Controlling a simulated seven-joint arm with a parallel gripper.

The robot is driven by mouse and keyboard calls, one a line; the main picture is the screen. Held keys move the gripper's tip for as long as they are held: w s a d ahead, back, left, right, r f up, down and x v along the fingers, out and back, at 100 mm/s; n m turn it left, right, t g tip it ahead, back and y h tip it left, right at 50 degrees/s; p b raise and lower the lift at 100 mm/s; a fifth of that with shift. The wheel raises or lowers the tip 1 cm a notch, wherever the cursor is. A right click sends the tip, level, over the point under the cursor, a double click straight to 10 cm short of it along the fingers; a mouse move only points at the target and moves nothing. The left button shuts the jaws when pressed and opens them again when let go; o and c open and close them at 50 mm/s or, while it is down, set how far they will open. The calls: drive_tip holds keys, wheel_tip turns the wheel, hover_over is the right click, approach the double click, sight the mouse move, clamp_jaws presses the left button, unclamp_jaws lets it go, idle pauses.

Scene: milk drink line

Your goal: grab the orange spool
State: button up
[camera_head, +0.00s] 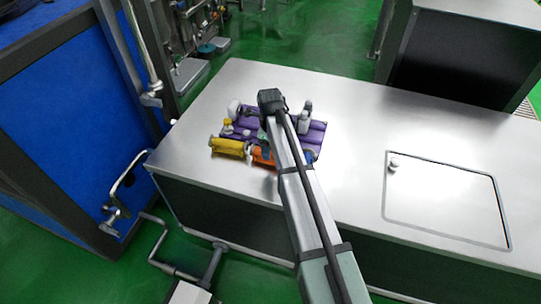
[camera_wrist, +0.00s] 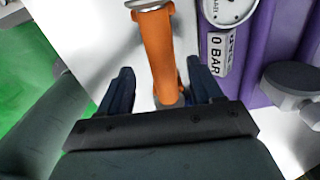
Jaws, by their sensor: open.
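The orange spool (camera_wrist: 160,48) shows in the wrist view as an orange cylinder with a pale flange at its upper end. It runs down between the two dark fingers of my gripper (camera_wrist: 160,68). The fingers are open, with a visible space on each side of the spool. The spool's lower end is partly hidden near the gripper body. In the head view, part of the orange spool (camera_head: 262,156) shows at the front of the purple block (camera_head: 316,131), left of my arm. My arm hides much of that area and the fingers there.
A yellow spool (camera_head: 228,146) lies left of the orange one. The metal table (camera_head: 360,120) is clear to the right, around a square hatch (camera_head: 445,200).

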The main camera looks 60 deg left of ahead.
wheel_tip(320, 180, down, 5)
drive_tip(key=shift+w, duration=0.1)
clamp_jaws()
idle(0.8)
